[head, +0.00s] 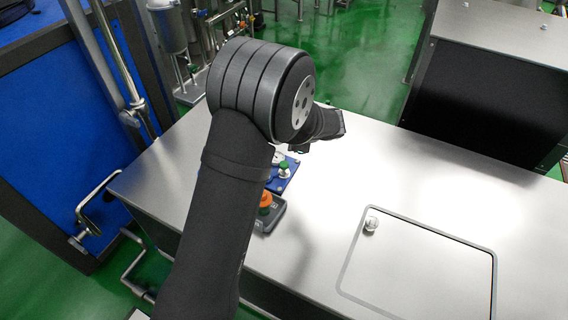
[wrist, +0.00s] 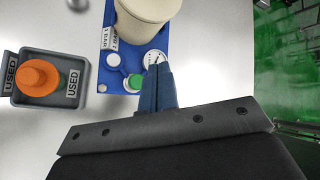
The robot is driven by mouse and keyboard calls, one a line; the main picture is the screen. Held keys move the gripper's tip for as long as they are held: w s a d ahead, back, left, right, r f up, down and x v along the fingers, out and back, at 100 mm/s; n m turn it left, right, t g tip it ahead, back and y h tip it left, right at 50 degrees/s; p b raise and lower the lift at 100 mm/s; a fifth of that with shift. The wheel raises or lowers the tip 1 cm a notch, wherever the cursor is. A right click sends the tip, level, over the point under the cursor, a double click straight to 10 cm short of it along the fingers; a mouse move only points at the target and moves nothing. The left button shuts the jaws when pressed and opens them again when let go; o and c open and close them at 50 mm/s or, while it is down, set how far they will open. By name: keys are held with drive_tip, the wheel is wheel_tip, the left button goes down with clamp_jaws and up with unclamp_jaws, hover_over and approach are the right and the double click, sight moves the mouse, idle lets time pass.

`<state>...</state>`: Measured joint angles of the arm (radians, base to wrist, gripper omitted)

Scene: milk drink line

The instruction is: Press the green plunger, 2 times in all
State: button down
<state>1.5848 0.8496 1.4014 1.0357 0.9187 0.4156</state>
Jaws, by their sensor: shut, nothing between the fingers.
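The green plunger (wrist: 135,82) stands on a blue base plate (wrist: 109,75) in the wrist view, with a pale ring around its foot. It also shows in the head view as a small green cap (head: 283,166), just right of my arm. My gripper (wrist: 158,70) is shut and empty, its blue fingers together. In the wrist view the fingertips appear just right of the plunger, near a white dial (wrist: 154,57); I cannot tell their height or whether they touch anything. In the head view my wrist hides the fingers.
An orange button (wrist: 38,78) on a grey box (wrist: 80,74) marked USED sits left of the plate. A beige round container (wrist: 145,20) and a white cap (wrist: 113,60) are on the plate. The metal table (head: 400,180) is bare to the right, around a knobbed hatch (head: 420,265).

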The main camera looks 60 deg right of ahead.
sight(287, 165)
drive_tip(key=shift+f, duration=4.4)
drive_tip(key=shift+f, duration=0.4)
drive_tip(key=shift+f, duration=1.1)
drive_tip(key=shift+r, duration=1.5)
drive_tip(key=shift+r, duration=0.15)
drive_tip(key=shift+r, duration=2.35)
